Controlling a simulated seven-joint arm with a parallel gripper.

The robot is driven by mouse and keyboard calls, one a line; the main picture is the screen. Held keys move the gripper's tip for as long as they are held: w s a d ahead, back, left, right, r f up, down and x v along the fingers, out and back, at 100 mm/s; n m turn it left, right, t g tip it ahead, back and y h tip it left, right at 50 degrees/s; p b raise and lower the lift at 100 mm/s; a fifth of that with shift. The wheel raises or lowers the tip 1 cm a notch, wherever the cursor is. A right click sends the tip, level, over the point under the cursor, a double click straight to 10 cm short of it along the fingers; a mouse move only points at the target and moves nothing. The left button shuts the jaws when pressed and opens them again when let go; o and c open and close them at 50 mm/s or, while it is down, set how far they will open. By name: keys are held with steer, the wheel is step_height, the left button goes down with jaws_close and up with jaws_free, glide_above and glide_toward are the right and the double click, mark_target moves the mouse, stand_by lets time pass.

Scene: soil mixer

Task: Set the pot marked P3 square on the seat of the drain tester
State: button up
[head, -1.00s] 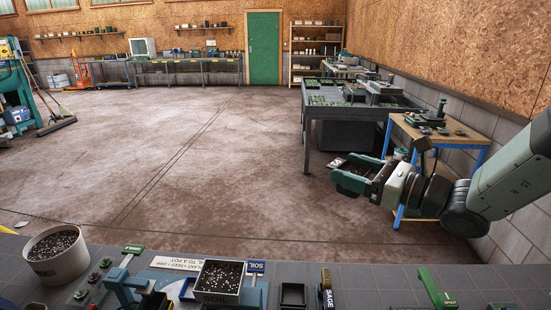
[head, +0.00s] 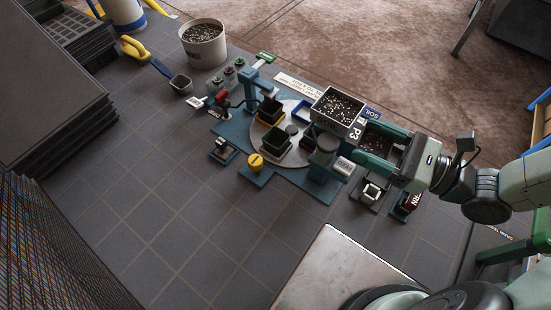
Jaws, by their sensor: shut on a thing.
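My gripper (head: 374,148) is shut on a dark, soil-filled pot (head: 377,143), with one green finger on each side of it. A black tag marked P3 (head: 355,133) shows at the pot's left end. The pot is held above the right side of the bench and looks roughly level. Just below it in the picture stands a small dark device with a pale square frame (head: 371,191), which looks like the drain tester. Its seat seems bare, but I cannot read a name on it. The pot's underside and its height above the device are hidden.
Left of my gripper is a blue station with a round turntable (head: 260,135) carrying dark pots. A soil bin (head: 338,108) stands close to the pot's left. A dark labelled block (head: 406,203) sits right of the device. The tiled bench front (head: 190,225) is clear.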

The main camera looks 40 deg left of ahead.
steer(key=s+a+f+m+t, duration=0.1)
steer(key=s+a+f+t, duration=0.1)
steer(key=s+a+f, duration=0.7)
steer(key=f, duration=0.3)
steer(key=a+f, duration=0.1)
steer(key=f, duration=0.5)
steer(key=shift+s+a, duration=0.15)
steer(key=shift+f, duration=0.1)
steer(key=o, duration=1)
steer(key=shift+o, duration=0.2)
steer(key=d, duration=1.2)
